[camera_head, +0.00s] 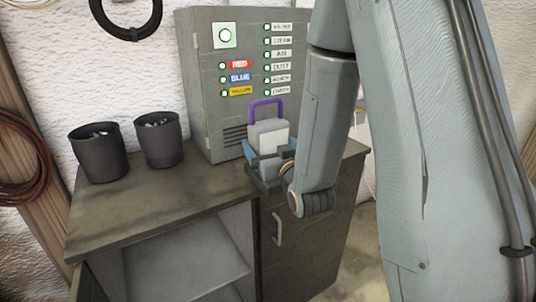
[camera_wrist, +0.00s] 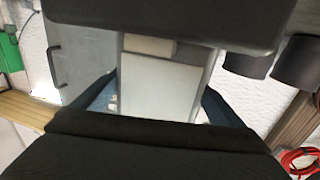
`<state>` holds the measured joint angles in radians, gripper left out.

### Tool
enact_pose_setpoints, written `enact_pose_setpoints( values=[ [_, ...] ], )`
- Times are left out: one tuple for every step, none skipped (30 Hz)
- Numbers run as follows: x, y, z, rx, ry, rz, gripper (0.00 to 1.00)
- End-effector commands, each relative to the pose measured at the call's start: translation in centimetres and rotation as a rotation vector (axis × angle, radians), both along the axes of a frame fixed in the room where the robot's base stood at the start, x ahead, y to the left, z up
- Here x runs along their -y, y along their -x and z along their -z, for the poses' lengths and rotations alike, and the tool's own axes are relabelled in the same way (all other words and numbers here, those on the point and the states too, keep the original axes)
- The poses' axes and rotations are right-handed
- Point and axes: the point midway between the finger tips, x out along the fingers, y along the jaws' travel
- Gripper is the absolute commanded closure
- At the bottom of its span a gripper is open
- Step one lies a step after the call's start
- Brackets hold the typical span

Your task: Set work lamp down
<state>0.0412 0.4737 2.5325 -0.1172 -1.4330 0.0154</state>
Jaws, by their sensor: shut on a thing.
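The work lamp (camera_head: 268,133) is a grey-white block with a pale front panel and a purple loop handle on top. It is at the right end of the cabinet top (camera_head: 135,205), in front of the grey control box. My gripper (camera_head: 268,166) is shut on the lamp's lower part, its dark and blue fingers on either side. In the wrist view the lamp's pale face (camera_wrist: 158,88) fills the space between the fingers. The lamp looks upright. My fingers hide its base, so I cannot tell whether it touches the cabinet top.
A grey control box (camera_head: 205,120) with lit buttons and coloured labels stands behind the lamp. Two dark cups (camera_head: 98,155) (camera_head: 158,142) with things in them stand at the left rear. The front middle of the cabinet top is clear. An open shelf (camera_head: 185,270) lies below.

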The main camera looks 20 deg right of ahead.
Motion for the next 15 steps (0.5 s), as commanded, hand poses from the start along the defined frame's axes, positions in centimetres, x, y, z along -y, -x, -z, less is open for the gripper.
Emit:
enact_pose_setpoints(
  values=[
    [-0.1, -0.4, 0.0, 0.010, 0.000, -0.001, 0.71],
    [-0.1, -0.4, 0.0, 0.010, 0.000, -0.001, 0.71],
    [-0.1, -0.6, 0.0, 0.009, 0.000, -0.002, 0.71],
    [-0.1, -0.7, 0.0, 0.010, 0.000, -0.002, 0.71],
    [-0.1, -0.7, 0.0, 0.011, 0.000, -0.002, 0.71],
    [-0.2, -0.8, 0.0, 0.009, 0.000, -0.003, 0.71],
    [-0.2, -0.9, -0.1, 0.011, 0.000, -0.003, 0.71],
    [-0.2, -1.0, -0.1, 0.011, 0.000, -0.003, 0.71],
    [-0.2, -1.1, 0.0, 0.010, 0.000, -0.003, 0.71],
    [-0.2, -1.1, -0.1, 0.011, 0.000, -0.003, 0.71],
    [-0.3, -1.2, -0.1, 0.011, 0.000, -0.003, 0.71],
    [-0.3, -1.3, 0.0, 0.010, -0.001, -0.003, 0.71],
    [-0.3, -1.3, -0.1, 0.010, -0.001, -0.003, 0.71],
    [-0.3, -1.4, -0.1, 0.010, -0.001, -0.003, 0.71],
    [-0.3, -1.4, -0.1, 0.010, -0.001, -0.003, 0.71]
  ],
)
